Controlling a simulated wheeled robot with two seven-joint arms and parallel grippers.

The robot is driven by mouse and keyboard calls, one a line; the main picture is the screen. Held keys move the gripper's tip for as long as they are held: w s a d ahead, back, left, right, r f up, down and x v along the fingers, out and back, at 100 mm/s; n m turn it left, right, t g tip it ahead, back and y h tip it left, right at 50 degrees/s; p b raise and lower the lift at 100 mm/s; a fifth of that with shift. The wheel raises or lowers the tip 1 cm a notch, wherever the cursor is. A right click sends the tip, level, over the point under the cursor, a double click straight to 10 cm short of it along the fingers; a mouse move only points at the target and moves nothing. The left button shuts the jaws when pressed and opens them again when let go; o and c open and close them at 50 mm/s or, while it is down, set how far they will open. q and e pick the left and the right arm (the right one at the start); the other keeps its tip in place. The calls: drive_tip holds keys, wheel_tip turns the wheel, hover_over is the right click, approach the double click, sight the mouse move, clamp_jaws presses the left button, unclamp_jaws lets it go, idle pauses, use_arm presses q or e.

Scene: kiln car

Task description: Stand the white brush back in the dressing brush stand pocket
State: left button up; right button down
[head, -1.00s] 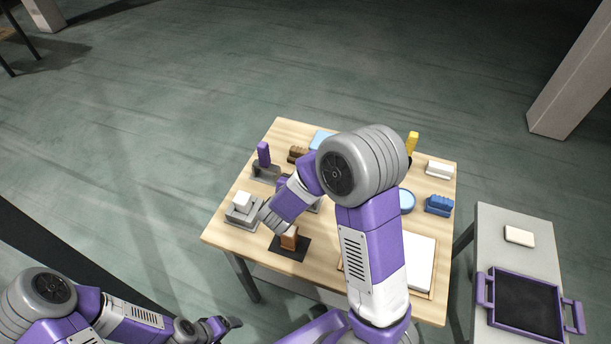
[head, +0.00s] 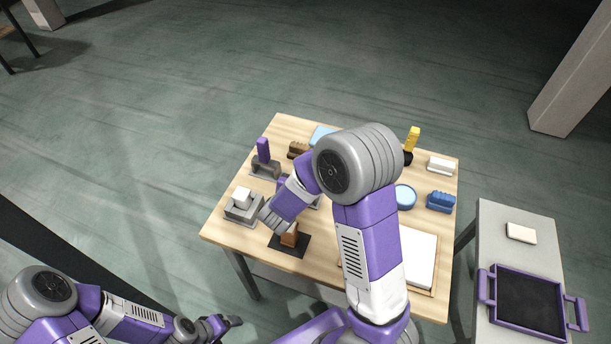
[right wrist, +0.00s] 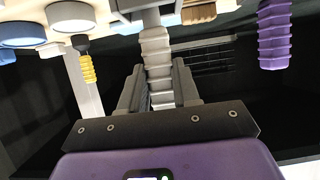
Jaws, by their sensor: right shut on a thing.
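The white brush (right wrist: 156,55) has a pale ribbed handle. In the right wrist view, which looks upside down, my right gripper (right wrist: 160,92) is shut on this handle. The brush's far end meets a grey block (right wrist: 152,18) near the table items; I cannot tell whether it is seated in a pocket. A grey piece (head: 314,202) shows just beside that forearm, possibly part of the brush stand. My left gripper (head: 226,323) is low at the left, off the table, its opening unclear.
The wooden table (head: 222,232) holds a purple handle in a grey stand (head: 263,151), a white block (head: 242,194) on a grey base, a brown block (head: 289,235), a blue round dish (head: 404,197), a blue brush (head: 440,201) and a yellow handle (head: 412,138). A side table (head: 490,225) carries a tray (head: 528,303).

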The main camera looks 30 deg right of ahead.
drive_tip(key=c, duration=0.7)
unclamp_jaws()
drive_tip(key=shift+c, duration=0.2)
drive_tip(key=shift+a+r, duration=0.1)
drive_tip(key=p+v, duration=0.4)
drive_tip(key=v, duration=0.3)
drive_tip(key=shift+s+a+r, duration=0.15)
drive_tip(key=shift+s+a, duration=0.1)
drive_tip(key=shift+s, duration=0.05)
idle(0.6)
idle(0.3)
drive_tip(key=p+v, duration=0.1)
drive_tip(key=v, duration=0.6)
drive_tip(key=shift+s+a+p, duration=0.15)
drive_tip(key=shift+p, duration=0.15)
